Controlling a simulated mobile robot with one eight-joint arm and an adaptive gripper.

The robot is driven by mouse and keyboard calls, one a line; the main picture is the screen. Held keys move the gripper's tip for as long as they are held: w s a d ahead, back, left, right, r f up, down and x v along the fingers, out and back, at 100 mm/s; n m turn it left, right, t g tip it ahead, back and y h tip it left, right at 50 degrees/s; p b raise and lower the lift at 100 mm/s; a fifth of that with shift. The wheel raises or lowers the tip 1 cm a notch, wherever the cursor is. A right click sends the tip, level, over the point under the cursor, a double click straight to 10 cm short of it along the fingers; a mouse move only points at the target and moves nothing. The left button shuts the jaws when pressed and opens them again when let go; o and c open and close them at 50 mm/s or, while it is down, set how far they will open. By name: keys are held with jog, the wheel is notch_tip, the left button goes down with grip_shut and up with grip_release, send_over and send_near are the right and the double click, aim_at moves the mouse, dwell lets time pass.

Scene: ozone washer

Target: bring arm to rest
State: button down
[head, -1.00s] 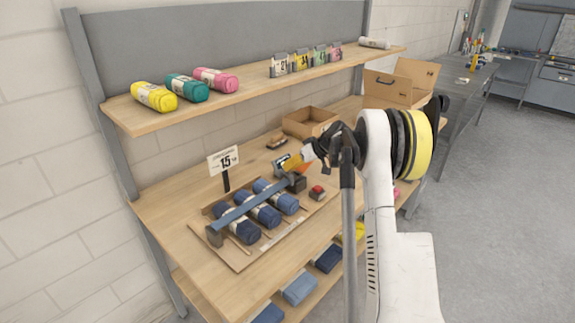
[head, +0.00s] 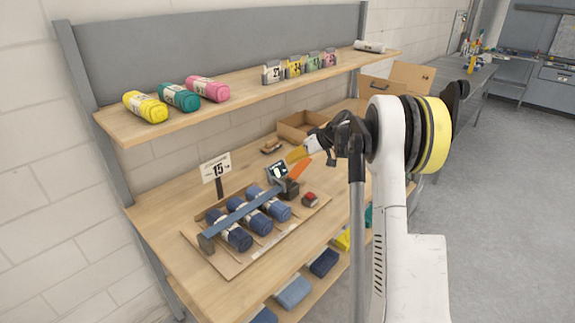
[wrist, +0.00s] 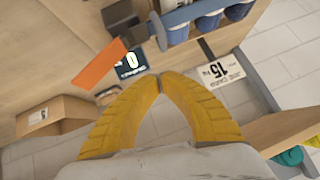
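My gripper (head: 297,154) has yellow fingers and hangs above the wooden workbench (head: 170,205), close to the right end of a blue bar (head: 240,212). In the wrist view the two fingertips meet (wrist: 160,79), with nothing between them, so my gripper is shut and empty. The bar lies across three blue rolls (head: 250,222) on a flat board (head: 225,263). An orange piece (head: 301,169) and a dark card (head: 277,170) are near the bar's right end. The fingers appear apart from all of these.
A price sign (head: 216,168) stands behind the rolls. An open cardboard box (head: 299,125) sits behind my gripper. An upper shelf (head: 240,90) carries coloured rolls and small cards. A small red-topped block (head: 310,199) lies right of the bar. The floor (head: 500,200) at right is clear.

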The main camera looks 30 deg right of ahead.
jog(key=a+v, duration=0.1)
jog(key=v, duration=0.4)
jog(key=s+a+r+m+g+h+b, duration=0.1)
jog(key=s+a+r+b, duration=0.15)
jog(key=s+a, duration=0.55)
jog(key=s+a+r+g+h+b, duration=0.1)
jog(key=s+a+r, duration=0.3)
jog(key=a, duration=0.7)
jog(key=s+a+f+h+b, duration=0.1)
jog(key=s+a+f, duration=0.2)
jog(key=s, duration=0.4)
jog(key=s+a+f+b, duration=0.1)
jog(key=s+a+f, duration=0.3)
jog(key=s, duration=0.4)
jog(key=s+a+f+m+t+h+b, duration=0.1)
jog(key=s+a+f+b, duration=0.1)
jog(key=s, duration=0.6)
jog(key=shift+a+f+h, duration=0.3)
jog(key=shift+a+f, duration=0.35)
jog(key=shift+a, duration=0.1)
